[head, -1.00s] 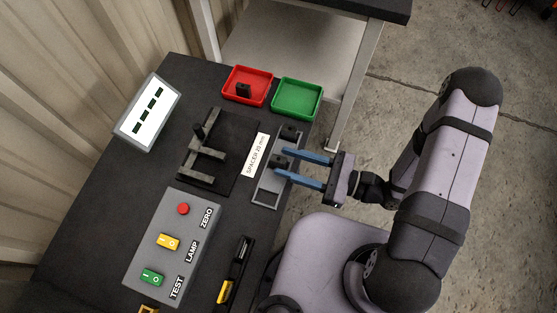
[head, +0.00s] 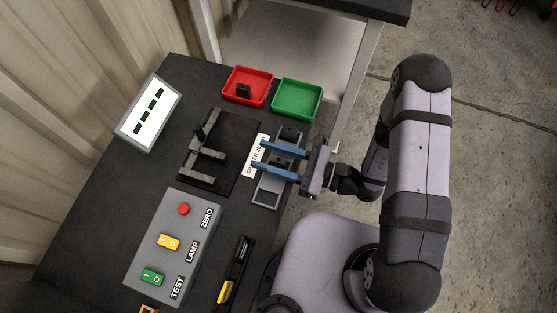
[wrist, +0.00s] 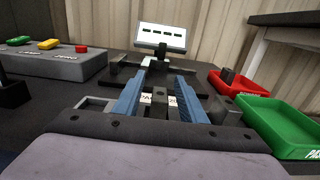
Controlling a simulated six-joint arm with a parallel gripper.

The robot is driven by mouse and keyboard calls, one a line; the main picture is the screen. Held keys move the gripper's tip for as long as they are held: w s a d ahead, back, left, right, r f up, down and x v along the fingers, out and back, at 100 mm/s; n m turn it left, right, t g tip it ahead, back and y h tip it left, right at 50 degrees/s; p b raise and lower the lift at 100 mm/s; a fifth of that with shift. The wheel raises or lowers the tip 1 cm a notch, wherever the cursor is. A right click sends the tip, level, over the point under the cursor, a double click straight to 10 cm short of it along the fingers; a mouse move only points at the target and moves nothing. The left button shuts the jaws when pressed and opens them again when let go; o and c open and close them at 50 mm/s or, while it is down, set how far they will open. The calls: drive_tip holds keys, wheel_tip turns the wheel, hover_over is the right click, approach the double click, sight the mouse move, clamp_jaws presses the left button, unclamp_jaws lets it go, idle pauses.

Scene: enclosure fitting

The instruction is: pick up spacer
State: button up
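The grey spacer tray (head: 266,194) stands at the bench's right edge, beside a white label reading SPACER (head: 255,158). A dark spacer block (head: 281,162) lies in it between my fingers; it also shows in the wrist view (wrist: 160,104), with gaps on either side. A second dark block (head: 290,132) is in the tray's far part, outside my fingers; in the wrist view it is right of them (wrist: 226,108). My gripper (head: 261,156) is open, its blue fingers reaching across the tray. How high the fingertips are above the tray is hard to tell.
Behind the label is a black fixture (head: 190,176) with raised bars. A red bin (head: 262,99) holding a dark block and a green empty bin (head: 297,98) stand at the far end. A grey button box (head: 188,225) and a white display panel (head: 128,140) are to the left.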

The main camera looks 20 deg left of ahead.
drive_tip(key=shift+a, duration=0.65)
clamp_jaws()
drive_tip(key=shift+r, duration=0.1)
wheel_tip(320, 180, up, 10)
drive_tip(key=p, duration=0.2)
idle(0.4)
